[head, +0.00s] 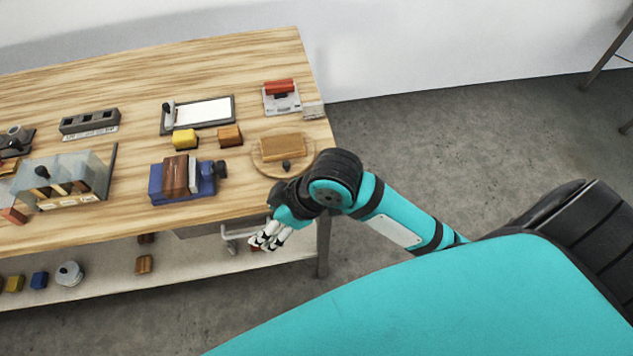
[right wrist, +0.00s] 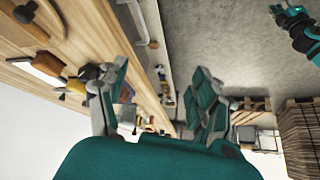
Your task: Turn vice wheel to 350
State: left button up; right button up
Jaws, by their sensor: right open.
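The blue vice (head: 183,182) stands near the table's front edge in the head view. Brown blocks with a pale strip sit upright in its jaws.
A round wooden board (head: 264,168) with a block and dark knob lies right of the vice. Yellow (head: 184,139) and brown (head: 230,135) blocks lie behind it. A clear-covered box (head: 65,178) stands left. A drawer handle (head: 233,234) hangs below the tabletop near my right gripper.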

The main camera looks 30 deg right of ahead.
jog(key=s+d+f+m+h, duration=0.2)
jog(key=s+d+f+m, duration=0.3)
jog(key=d+f, duration=0.1)
jog(key=shift+s+d+f+h, duration=0.25)
jog(key=shift+d+f+h, duration=0.1)
jog(key=shift+h, duration=0.05)
